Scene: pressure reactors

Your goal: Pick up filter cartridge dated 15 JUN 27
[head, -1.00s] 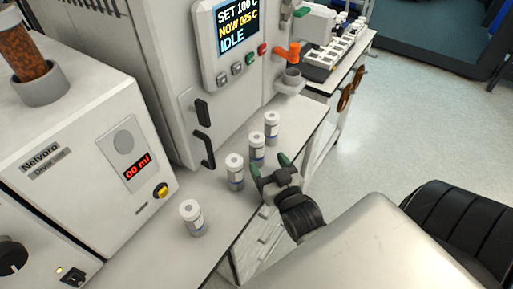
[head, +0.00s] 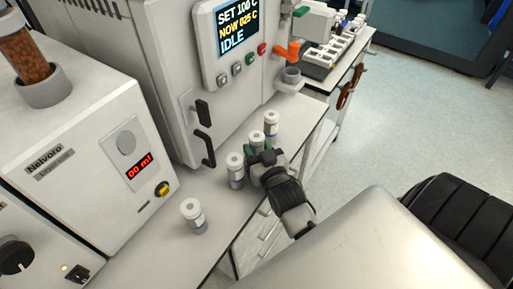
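Several white filter cartridges with pale labels stand upright on the bench; their dates are too small to read. One cartridge (head: 193,215) stands nearest, apart from the others. A second cartridge (head: 235,171) is just left of my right gripper (head: 260,156). A third cartridge (head: 257,138) is directly behind the gripper, its lower part hidden. A fourth cartridge (head: 271,124) stands farthest back. The gripper's green-tipped fingers are at the third cartridge, one on each side as far as I can see. Whether they touch it cannot be told. My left gripper is not in view.
The reactor cabinet (head: 180,95) with a screen and black handle stands behind the cartridges. A white Nelvoro unit (head: 85,160) is at the left. An orange-handled valve (head: 288,52) is at the back. Bare bench top (head: 150,245) lies at the front left.

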